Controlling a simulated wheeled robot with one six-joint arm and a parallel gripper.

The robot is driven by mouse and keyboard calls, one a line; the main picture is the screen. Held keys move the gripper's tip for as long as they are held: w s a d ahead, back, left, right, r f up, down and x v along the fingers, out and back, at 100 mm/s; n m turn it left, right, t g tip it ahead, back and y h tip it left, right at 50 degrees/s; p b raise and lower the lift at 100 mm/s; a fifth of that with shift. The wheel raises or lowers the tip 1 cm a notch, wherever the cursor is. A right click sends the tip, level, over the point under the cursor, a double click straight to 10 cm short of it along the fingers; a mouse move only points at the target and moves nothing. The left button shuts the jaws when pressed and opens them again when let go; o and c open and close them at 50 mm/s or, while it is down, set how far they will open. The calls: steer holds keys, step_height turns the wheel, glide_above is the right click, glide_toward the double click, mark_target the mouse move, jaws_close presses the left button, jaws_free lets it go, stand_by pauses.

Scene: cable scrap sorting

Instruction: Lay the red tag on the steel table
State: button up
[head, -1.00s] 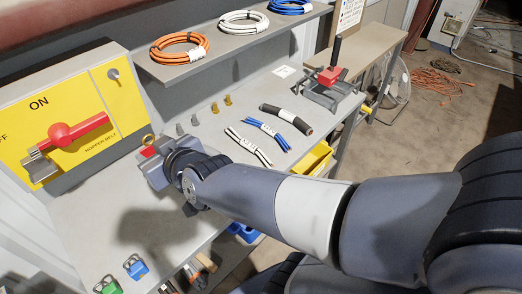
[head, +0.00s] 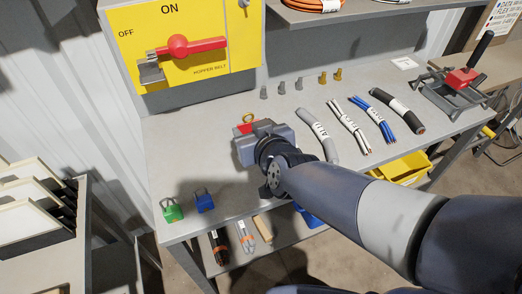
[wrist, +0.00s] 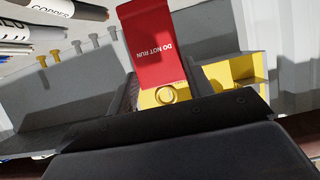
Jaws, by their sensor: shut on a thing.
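The red tag (head: 246,128) shows at the far side of my gripper (head: 257,137) in the head view, with a yellow ring just above it. In the wrist view the red tag (wrist: 158,45), lettered "DO NOT RUN", sticks out between the fingers of my gripper (wrist: 163,84). The gripper is shut on the tag.
A yellow switch panel (head: 180,45) with a red handle (head: 195,46) stands behind. A green padlock (head: 172,210) and a blue padlock (head: 203,201) sit at the front left edge. Cable pieces (head: 348,125) lie to the right, with several small lugs (head: 299,83) behind.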

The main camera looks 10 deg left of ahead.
steer(key=shift+f+b, duration=1.15)
steer(key=shift+f, duration=2.15)
steer(key=shift+f, duration=0.1)
steer(key=shift+f, duration=0.15)
steer(key=o, duration=0.9)
steer(key=shift+o, duration=0.2)
steer(key=shift+r, duration=0.2)
steer(key=shift+r, duration=0.15)
steer(key=p+v, duration=0.5)
steer(key=v, duration=0.7)
